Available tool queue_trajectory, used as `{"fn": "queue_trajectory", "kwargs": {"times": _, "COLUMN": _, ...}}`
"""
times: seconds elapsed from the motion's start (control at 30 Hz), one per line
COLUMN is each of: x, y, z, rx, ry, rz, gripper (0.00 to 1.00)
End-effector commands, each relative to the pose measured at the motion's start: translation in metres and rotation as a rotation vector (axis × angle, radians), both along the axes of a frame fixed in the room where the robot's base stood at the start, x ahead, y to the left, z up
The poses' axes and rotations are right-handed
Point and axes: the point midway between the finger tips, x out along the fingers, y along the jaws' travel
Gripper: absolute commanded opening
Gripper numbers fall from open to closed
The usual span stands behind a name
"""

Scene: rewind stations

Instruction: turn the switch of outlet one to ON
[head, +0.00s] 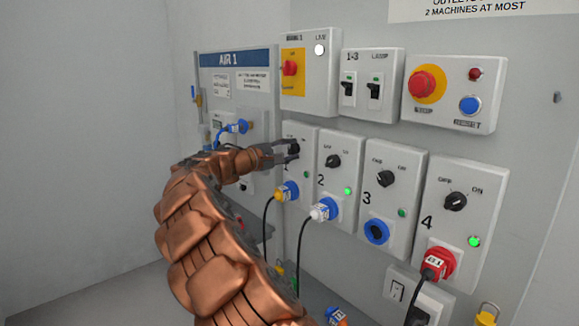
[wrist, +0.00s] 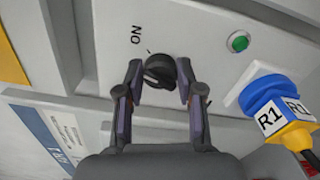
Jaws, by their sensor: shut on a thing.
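The outlet one panel (head: 301,165) is the leftmost of the row of outlets in the head view. Its black rotary switch (wrist: 158,72) shows in the wrist view beside the ON lettering and a tick mark. My gripper (wrist: 160,75) has one finger on each side of the knob and is shut on it. In the head view my gripper (head: 292,150) covers much of the switch, and I cannot tell which way the pointer faces. The lamp of outlet one (wrist: 238,41) looks dull green. A yellow plug labelled R1 (wrist: 290,128) sits in the blue socket below.
Outlet two (head: 337,170), outlet three (head: 385,205) and outlet four (head: 455,220) stand to the right. The lamps of two and four glow green; that of three is dim. A red stop button box (head: 449,90) is above. Black cables hang from the plugs.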

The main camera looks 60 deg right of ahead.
Motion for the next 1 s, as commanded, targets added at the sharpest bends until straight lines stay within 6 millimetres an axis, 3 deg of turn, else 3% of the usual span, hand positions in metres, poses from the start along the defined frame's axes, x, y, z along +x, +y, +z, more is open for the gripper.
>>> {"fn": "queue_trajectory", "kwargs": {"times": 0.03, "x": 0.0000, "y": 0.0004, "z": -0.0106, "rx": -0.010, "ry": -0.045, "rz": -0.001, "gripper": 0.02}}
{"fn": "queue_trajectory", "kwargs": {"times": 0.5, "x": 0.0002, "y": -0.0001, "z": -0.0101, "rx": -0.099, "ry": -0.378, "rz": -0.003, "gripper": 0.02}}
{"fn": "queue_trajectory", "kwargs": {"times": 1.0, "x": 0.0000, "y": -0.0002, "z": -0.0062, "rx": -0.129, "ry": -0.483, "rz": -0.004, "gripper": 0.02}}
